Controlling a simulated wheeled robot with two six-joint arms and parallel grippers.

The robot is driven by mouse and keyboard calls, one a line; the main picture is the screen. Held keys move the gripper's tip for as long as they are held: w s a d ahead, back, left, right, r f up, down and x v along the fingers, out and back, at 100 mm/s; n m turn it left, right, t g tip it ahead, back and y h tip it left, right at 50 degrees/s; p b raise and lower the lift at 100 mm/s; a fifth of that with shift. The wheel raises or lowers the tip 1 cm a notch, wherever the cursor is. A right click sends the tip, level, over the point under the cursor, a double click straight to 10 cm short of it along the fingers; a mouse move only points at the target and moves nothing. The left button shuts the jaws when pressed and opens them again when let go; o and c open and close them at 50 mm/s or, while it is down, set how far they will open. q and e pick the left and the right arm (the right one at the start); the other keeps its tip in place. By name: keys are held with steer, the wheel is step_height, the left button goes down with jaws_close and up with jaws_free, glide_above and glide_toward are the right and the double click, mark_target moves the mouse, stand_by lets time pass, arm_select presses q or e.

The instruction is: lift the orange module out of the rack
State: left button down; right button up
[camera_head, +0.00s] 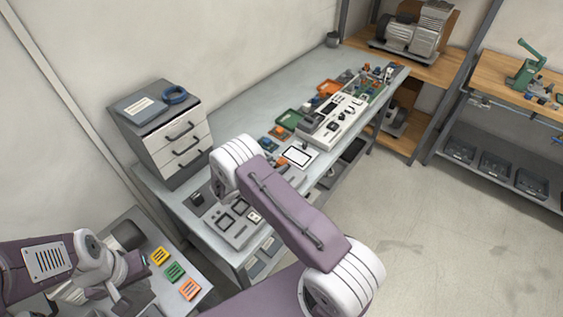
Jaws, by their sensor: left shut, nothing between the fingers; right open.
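The orange module (189,289) is a small block with dark lines on its face, at the lower left. It sits in a row with a green module (175,271) and a yellow module (160,256) on a low grey surface. I cannot make out the rack's slots or how deep the module sits. My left gripper (122,303) is left of the modules, apart from the orange one, shut and empty; its tips are small and partly unclear. My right arm rises across the middle of the view, and its gripper does not show.
A grey workbench (255,105) runs to the back right, with green and orange trays and a white panel. A drawer cabinet (165,130) stands on its left end. A wooden shelf with a compressor (415,35) stands behind. Open floor (420,240) lies at the right.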

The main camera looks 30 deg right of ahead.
steer(key=shift+x, duration=1.1)
arm_select(q)
steer(key=shift+r, duration=0.3)
arm_select(e)
jaws_close()
